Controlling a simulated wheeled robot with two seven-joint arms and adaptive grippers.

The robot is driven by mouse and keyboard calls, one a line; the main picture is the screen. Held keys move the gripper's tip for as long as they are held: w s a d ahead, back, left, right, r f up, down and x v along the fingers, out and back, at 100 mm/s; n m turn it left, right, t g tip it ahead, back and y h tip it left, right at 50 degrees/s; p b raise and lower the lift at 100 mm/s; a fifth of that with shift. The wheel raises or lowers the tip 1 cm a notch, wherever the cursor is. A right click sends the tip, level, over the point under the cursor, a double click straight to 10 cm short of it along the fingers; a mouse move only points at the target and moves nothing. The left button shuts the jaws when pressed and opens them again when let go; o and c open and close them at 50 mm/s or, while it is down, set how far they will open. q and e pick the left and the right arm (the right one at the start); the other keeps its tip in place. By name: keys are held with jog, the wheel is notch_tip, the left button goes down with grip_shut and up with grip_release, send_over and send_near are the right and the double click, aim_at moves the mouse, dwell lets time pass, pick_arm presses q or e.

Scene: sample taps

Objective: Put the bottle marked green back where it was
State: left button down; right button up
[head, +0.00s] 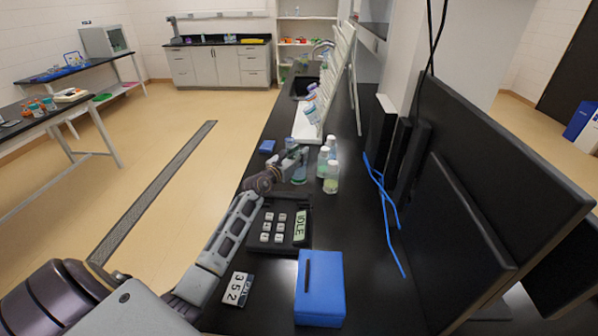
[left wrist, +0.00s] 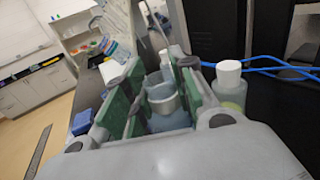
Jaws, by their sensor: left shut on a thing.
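My left gripper (head: 294,158) is shut on a bottle (head: 299,174) with a bluish body, over the dark bench. In the left wrist view the green pads of the left gripper (left wrist: 160,100) are on both sides of this bottle (left wrist: 170,122); its marking is hidden. Just right of it stands a clear bottle (head: 331,184) with a white cap and yellow-green low down; it also shows in the left wrist view (left wrist: 230,90). Two more white-capped bottles (head: 323,160) (head: 331,145) stand upright behind it. I cannot tell whether the held bottle touches the bench. My right gripper is not in view.
A white rack (head: 308,122) with bottles and a sink (head: 301,84) are farther back. A keypad box reading IDLE (head: 279,226), a blue box (head: 319,284) and a number block (head: 237,288) lie nearer. Blue cable (head: 387,220) and dark monitors (head: 480,150) bound the right.

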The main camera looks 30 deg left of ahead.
pick_arm(q)
jog(key=shift+f, duration=0.65)
jog(key=shift+f, duration=0.15)
jog(key=shift+f+b, duration=0.85)
jog(key=shift+f, duration=0.9)
jog(key=c, duration=1.2)
grip_release()
jog(key=shift+f, duration=0.15)
